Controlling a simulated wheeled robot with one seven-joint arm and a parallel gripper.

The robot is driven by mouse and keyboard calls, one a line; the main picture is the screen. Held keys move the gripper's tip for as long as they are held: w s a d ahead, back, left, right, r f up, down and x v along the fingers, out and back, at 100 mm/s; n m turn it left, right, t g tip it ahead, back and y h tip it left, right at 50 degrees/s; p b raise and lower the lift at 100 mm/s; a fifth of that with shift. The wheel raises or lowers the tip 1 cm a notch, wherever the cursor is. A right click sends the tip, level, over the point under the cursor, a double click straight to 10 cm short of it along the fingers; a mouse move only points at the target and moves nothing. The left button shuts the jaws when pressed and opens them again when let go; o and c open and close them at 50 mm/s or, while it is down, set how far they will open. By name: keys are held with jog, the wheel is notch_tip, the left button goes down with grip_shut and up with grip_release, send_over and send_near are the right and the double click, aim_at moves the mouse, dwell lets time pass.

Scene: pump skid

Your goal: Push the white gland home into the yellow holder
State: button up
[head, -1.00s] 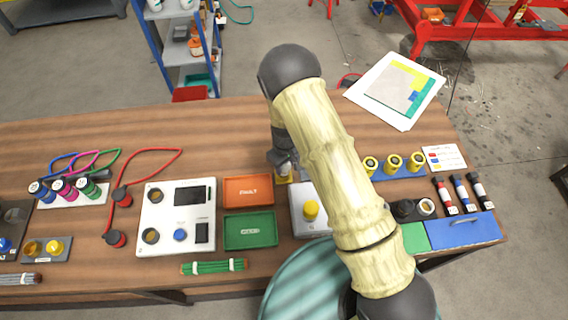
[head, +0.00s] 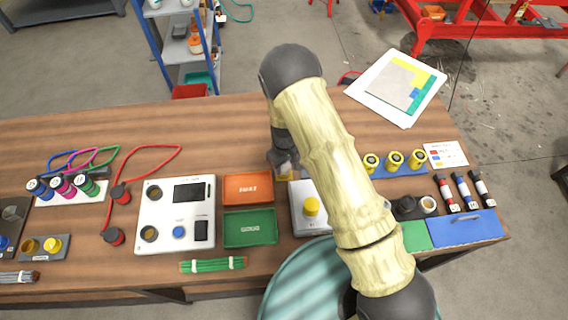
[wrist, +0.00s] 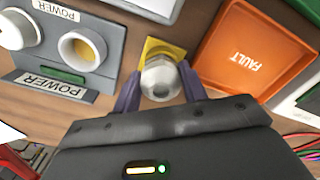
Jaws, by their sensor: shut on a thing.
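The white gland (wrist: 160,78) shows in the wrist view between the two fingers of my gripper (wrist: 160,90), which is shut on it. The yellow holder (wrist: 156,48) shows just beyond the gland, partly covered by it. The gland is lined up over the holder; how deep it sits I cannot tell. In the head view my gripper (head: 283,163) is low over the table behind my arm, and the gland is hidden there.
An orange FAULT tray (wrist: 255,50) lies close beside my gripper, with a green tray (head: 250,228) nearer the front. A grey box with a yellow button (head: 312,206) stands on the other side. A white panel (head: 176,215) and a row of yellow-topped parts (head: 395,160) are farther off.

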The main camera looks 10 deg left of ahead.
jog(key=shift+f, duration=0.2)
jog(key=o, duration=1.2)
jog(key=shift+r, duration=0.1)
notch_tip(320, 180, up, 17)
jog(key=b, duration=0.3)
jog(key=shift+r, duration=0.15)
